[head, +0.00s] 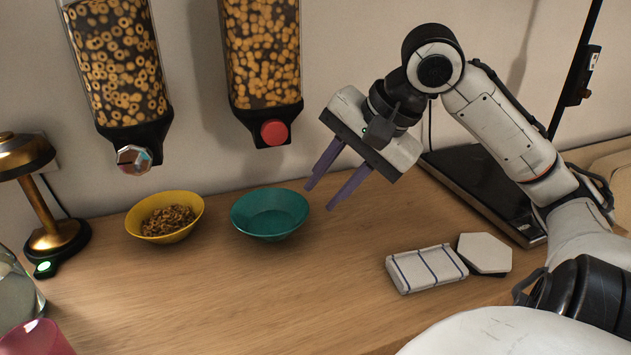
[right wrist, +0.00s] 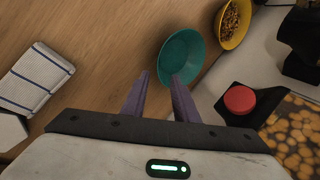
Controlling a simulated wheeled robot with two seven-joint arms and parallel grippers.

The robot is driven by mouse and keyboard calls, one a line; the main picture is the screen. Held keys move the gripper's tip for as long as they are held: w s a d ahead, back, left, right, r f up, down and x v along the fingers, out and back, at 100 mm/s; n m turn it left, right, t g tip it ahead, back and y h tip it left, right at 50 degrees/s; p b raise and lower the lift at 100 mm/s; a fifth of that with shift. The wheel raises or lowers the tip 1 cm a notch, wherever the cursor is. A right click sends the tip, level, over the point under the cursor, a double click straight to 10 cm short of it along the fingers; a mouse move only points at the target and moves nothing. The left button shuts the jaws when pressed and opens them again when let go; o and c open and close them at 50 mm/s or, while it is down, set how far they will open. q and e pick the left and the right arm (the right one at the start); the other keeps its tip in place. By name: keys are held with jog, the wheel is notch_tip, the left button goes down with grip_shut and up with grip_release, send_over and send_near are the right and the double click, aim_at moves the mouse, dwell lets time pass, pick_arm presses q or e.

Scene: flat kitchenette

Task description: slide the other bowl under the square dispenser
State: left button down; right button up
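An empty teal bowl (head: 270,226) stands upright on the wooden counter; it also shows in the right wrist view (right wrist: 181,62). A yellow bowl (head: 150,236) holding brown cereal stands to its left, also in the right wrist view (right wrist: 232,42). A clear dispenser with ring cereal (head: 115,60) and a faceted metallic knob hangs on the wall above the yellow bowl. A second dispenser with smaller pieces (head: 262,50) and a round red knob hangs above the teal bowl. My right gripper (head: 319,197) is open and empty, with its purple fingers just right of the teal bowl. My left gripper is out of view.
A folded striped cloth (head: 426,269) and a white hexagonal plate (head: 485,254) lie at the right. A brass lamp (head: 48,205) stands at the far left, with a pink cup (head: 35,338) in front. A dark slab (head: 480,185) lies behind my right arm. The front middle counter is clear.

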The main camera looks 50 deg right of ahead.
aim_at(303, 217)
jog(key=b+x, duration=0.1)
jog(key=x, duration=0.8)
jog(key=shift+w+f+b, duration=0.2)
jog(key=shift+f+b, duration=0.1)
jog(key=shift+b, duration=0.1)
jog(key=shift+a, duration=0.1)
jog(key=shift+c, duration=0.3)
grip_shut()
